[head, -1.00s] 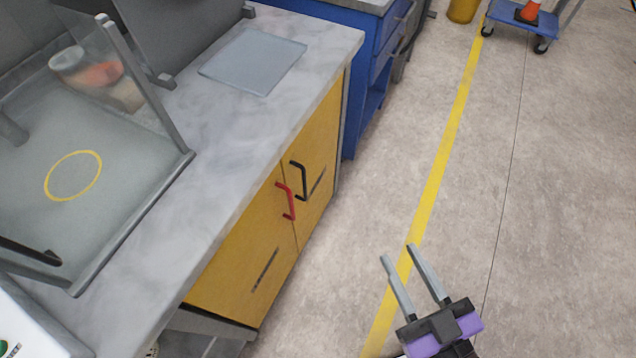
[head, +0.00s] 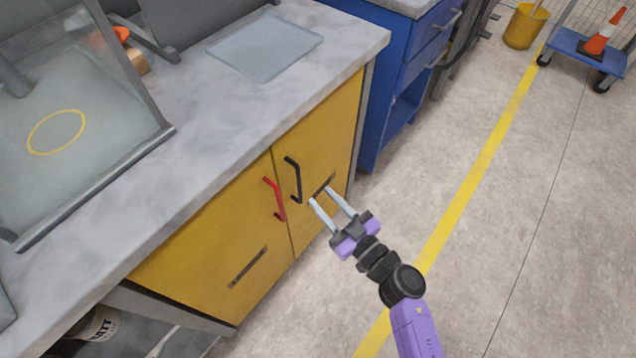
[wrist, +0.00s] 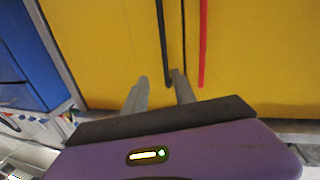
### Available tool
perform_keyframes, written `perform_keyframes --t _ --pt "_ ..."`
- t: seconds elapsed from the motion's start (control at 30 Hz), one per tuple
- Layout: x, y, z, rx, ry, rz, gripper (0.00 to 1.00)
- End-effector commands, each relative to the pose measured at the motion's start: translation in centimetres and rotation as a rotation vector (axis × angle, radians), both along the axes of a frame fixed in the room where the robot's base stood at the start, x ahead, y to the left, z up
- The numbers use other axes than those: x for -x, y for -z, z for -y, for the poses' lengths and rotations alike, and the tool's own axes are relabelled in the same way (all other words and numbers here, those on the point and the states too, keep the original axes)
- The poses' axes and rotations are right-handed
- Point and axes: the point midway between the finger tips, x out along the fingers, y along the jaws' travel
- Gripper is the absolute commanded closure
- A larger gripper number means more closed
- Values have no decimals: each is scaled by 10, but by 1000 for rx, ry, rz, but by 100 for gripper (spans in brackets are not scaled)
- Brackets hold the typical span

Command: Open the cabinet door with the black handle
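The yellow cabinet has two doors side by side. The right door (head: 322,130) carries the black handle (head: 294,179), and the left door (head: 215,228) carries a red handle (head: 275,199). Both doors look shut. My gripper (head: 322,195) is open and empty, just right of and in front of the black handle in the head view. In the wrist view the fingers (wrist: 158,88) point at the yellow doors. There the black handle (wrist: 162,45) ends close to the fingertips, between them, and the red handle (wrist: 203,45) is to its right. I cannot tell whether a finger touches the black handle.
A marble worktop (head: 200,105) overhangs the doors. A blue drawer unit (head: 400,75) stands just right of the cabinet. The floor (head: 500,200) in front is clear, with a cart (head: 590,48) and yellow bucket (head: 524,27) at the back.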

Motion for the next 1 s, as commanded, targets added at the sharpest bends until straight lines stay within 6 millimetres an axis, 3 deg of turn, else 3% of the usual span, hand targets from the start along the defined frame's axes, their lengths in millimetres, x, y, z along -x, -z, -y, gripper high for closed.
perform_keyframes --t 0.27,0.7,1.0 --pt "3 7 -10 -72 -38 -79 68" --pt "-43 7 -50 -71 -37 -76 68" --pt "-52 6 -58 -72 -36 -78 68"
